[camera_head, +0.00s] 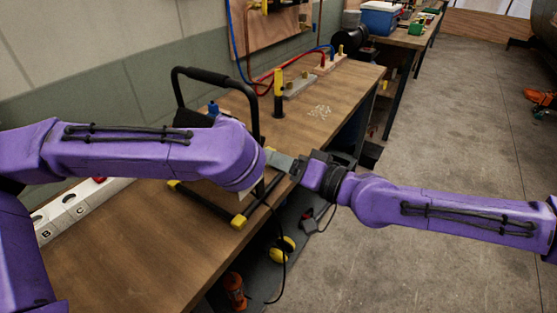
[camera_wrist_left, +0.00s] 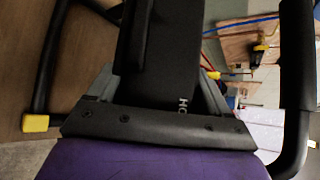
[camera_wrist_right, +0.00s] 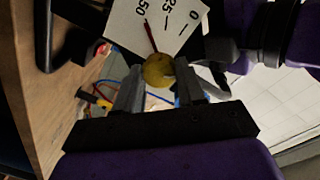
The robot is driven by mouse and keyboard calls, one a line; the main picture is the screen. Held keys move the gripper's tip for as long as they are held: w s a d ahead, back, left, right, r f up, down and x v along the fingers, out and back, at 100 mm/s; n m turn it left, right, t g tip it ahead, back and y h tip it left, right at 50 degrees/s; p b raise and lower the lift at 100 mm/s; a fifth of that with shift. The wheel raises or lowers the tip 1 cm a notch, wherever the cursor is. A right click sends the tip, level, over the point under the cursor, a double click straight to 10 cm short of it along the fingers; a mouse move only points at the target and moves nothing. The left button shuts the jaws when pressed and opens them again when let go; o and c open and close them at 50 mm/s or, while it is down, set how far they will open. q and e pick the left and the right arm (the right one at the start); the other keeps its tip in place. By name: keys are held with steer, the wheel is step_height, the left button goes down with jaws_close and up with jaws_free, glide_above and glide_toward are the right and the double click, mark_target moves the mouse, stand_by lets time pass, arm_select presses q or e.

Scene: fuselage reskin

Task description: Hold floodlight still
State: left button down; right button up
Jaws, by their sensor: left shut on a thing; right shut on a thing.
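The floodlight's black tubular stand (camera_head: 252,112) with yellow feet stands on the workbench, largely hidden behind my left arm. In the left wrist view, my left gripper (camera_wrist_left: 157,78) is shut on the floodlight's black body (camera_wrist_left: 165,50), which carries white lettering. My left gripper is hidden in the head view. My right gripper (camera_head: 280,160) is at the stand's near right side. In the right wrist view its fingers are closed around a round yellow knob (camera_wrist_right: 158,70). A white dial plate (camera_wrist_right: 160,22) with numbers and a dark red needle lies just beyond the knob.
The wooden workbench (camera_head: 130,240) holds a white lettered strip (camera_head: 75,208) at left and a black-and-yellow post (camera_head: 278,95) behind. A cable (camera_head: 284,240) hangs off the bench edge. Yellow ear defenders (camera_head: 284,250) lie below. Open floor lies at right.

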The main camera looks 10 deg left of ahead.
arm_select(q)
steer(key=shift+f, duration=0.15)
arm_select(e)
steer(key=m, duration=0.3)
steer(key=m+g, duration=0.1)
steer(key=m, duration=0.1)
steer(key=shift+s+a+r, duration=0.1)
steer(key=shift+s+a, duration=0.1)
steer(key=shift+s, duration=0.2)
steer(key=shift+m, duration=0.4)
steer(key=o, duration=1.1)
steer(key=shift+c, duration=0.2)
steer(key=shift+w, duration=0.15)
steer(key=shift+d, duration=0.15)
steer(key=f+v, duration=0.1)
steer(key=v, duration=1.1)
steer(key=shift+r, duration=0.4)
